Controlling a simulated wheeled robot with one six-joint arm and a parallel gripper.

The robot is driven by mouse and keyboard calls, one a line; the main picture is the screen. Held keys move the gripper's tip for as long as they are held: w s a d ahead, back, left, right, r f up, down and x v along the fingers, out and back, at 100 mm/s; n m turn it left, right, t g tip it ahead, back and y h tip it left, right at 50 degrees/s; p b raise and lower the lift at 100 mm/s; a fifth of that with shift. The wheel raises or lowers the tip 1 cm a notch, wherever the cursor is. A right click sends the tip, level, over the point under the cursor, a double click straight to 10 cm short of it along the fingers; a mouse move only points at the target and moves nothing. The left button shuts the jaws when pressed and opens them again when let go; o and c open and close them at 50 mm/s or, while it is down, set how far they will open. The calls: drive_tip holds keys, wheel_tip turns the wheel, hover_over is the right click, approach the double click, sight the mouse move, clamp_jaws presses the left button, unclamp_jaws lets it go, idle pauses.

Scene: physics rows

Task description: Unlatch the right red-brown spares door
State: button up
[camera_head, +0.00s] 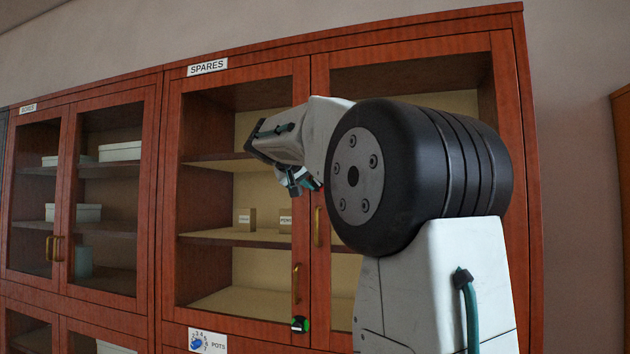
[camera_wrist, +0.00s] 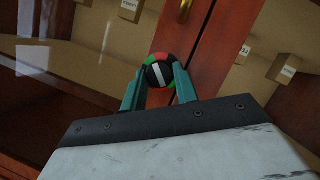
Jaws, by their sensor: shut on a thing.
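The right red-brown spares door (camera_head: 500,70) stands closed in its frame beside the left spares door (camera_head: 173,200), under the SPARES sign (camera_head: 207,67). My gripper (camera_head: 308,184) is at the meeting stiles of the two doors, partly hidden by my arm. In the wrist view its teal fingers (camera_wrist: 160,88) are shut on a round latch knob (camera_wrist: 159,74). The knob has a black face with a white bar and a red and green rim. The head view hardly shows this knob.
Brass handles stand on the left door (camera_head: 296,283) and right door (camera_head: 317,226). Another black and green knob (camera_head: 299,323) sits low down. Small labelled boxes (camera_head: 246,219) stand on a shelf behind glass. My arm covers much of the right door. A neighbouring cabinet (camera_head: 85,200) stands at left.

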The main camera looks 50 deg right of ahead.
drive_tip(key=n, duration=0.1)
drive_tip(key=n+g+h, duration=0.1)
drive_tip(key=n, duration=0.1)
drive_tip(key=shift+w+f+h, duration=0.15)
drive_tip(key=shift+f+h, duration=0.05)
drive_tip(key=shift+h, duration=0.1)
drive_tip(key=n, duration=0.2)
drive_tip(key=n+g+h, duration=0.1)
drive_tip(key=n, duration=0.1)
drive_tip(key=shift+f+h, duration=0.1)
drive_tip(key=shift+h, duration=0.2)
drive_tip(key=shift+n, duration=0.3)
drive_tip(key=o, duration=1)
drive_tip(key=shift+c, duration=0.2)
drive_tip(key=shift+a, duration=0.2)
drive_tip(key=a, duration=0.7)
drive_tip(key=shift+a+r, duration=0.2)
drive_tip(key=shift+a, duration=0.1)
